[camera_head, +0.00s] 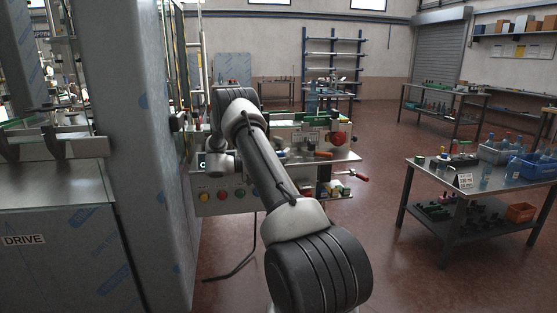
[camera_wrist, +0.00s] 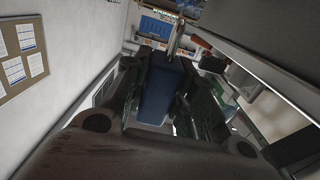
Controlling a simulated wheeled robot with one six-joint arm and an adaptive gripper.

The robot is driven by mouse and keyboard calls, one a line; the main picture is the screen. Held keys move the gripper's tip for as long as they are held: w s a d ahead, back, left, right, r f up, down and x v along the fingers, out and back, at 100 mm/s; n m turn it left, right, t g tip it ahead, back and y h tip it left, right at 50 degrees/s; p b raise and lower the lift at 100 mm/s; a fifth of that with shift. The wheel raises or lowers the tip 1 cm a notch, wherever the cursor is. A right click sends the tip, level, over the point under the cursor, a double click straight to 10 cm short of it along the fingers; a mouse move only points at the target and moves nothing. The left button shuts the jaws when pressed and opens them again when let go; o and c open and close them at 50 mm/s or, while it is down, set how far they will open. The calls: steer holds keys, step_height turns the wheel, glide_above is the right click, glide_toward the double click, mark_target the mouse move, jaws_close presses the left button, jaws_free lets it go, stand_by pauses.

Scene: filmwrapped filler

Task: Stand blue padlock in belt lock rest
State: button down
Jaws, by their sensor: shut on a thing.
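The blue padlock (camera_wrist: 163,92) shows in the wrist view, between the two fingers of my gripper (camera_wrist: 160,95). Its blue body is long and boxy, and its metal shackle (camera_wrist: 176,38) points away from the gripper. My gripper is shut on the body. In the head view my own arm covers the gripper and the padlock. I cannot make out the belt lock rest in either view.
A machine cabinet with a DRIVE label (camera_head: 24,240) stands at the left. A control panel with coloured buttons (camera_head: 222,195) is behind my arm. Open red floor (camera_head: 385,205) lies between.

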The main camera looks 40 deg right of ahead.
steer(key=shift+f, duration=2.05)
steer(key=shift+f, duration=0.3)
steer(key=shift+f, duration=0.2)
